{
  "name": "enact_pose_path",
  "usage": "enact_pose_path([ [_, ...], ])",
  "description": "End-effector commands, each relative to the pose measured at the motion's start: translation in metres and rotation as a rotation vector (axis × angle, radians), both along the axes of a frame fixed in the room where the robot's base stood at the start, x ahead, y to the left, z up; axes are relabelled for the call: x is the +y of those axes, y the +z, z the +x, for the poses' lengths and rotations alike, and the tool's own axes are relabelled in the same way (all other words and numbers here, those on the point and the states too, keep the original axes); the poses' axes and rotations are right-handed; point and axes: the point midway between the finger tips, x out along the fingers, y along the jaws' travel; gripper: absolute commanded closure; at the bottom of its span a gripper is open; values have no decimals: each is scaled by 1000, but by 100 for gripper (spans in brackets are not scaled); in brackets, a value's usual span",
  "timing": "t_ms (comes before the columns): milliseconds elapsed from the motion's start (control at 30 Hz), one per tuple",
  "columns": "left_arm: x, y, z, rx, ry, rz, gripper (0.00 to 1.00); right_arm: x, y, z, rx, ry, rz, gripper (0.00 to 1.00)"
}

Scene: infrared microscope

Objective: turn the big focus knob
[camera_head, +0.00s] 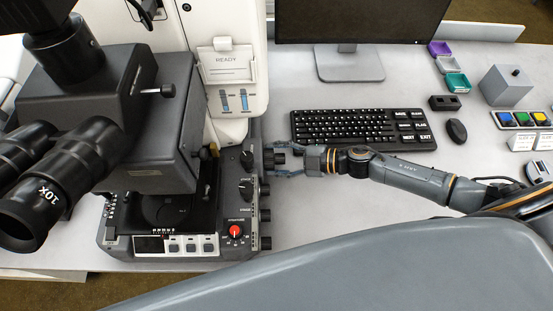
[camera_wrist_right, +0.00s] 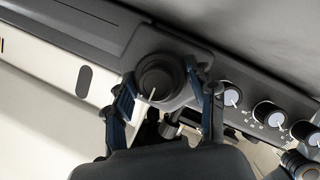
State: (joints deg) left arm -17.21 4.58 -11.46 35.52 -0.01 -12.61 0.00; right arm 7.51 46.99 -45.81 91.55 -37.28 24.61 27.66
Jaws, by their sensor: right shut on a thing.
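The big focus knob (camera_head: 280,157) is a dark round knob on the right side of the black microscope (camera_head: 130,112). My right gripper (camera_head: 283,161) reaches it from the right, and its fingers are shut on the knob. In the right wrist view the knob (camera_wrist_right: 158,80) has a pale line on its face and sits between the two blue-padded fingers of the right gripper (camera_wrist_right: 165,100). The fingers hide parts of the knob's sides. My left gripper is not in view.
Smaller knobs (camera_wrist_right: 268,112) sit in a row beside the focus knob. A red-capped knob (camera_head: 235,231) is on the front panel. A keyboard (camera_head: 355,126), a mouse (camera_head: 456,131) and a monitor (camera_head: 350,60) stand behind my right arm.

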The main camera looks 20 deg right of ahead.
Motion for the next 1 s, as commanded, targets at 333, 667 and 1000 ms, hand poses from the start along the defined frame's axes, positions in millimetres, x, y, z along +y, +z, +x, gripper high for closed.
enact_pose_path([
  [333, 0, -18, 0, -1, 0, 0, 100, 1, -3, -1, -170, 1, -47, 76],
  [667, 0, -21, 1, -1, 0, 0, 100, 1, -1, -1, -217, 1, -61, 76],
  [1000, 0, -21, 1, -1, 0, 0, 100, 1, -1, -1, -216, 2, -61, 38],
])
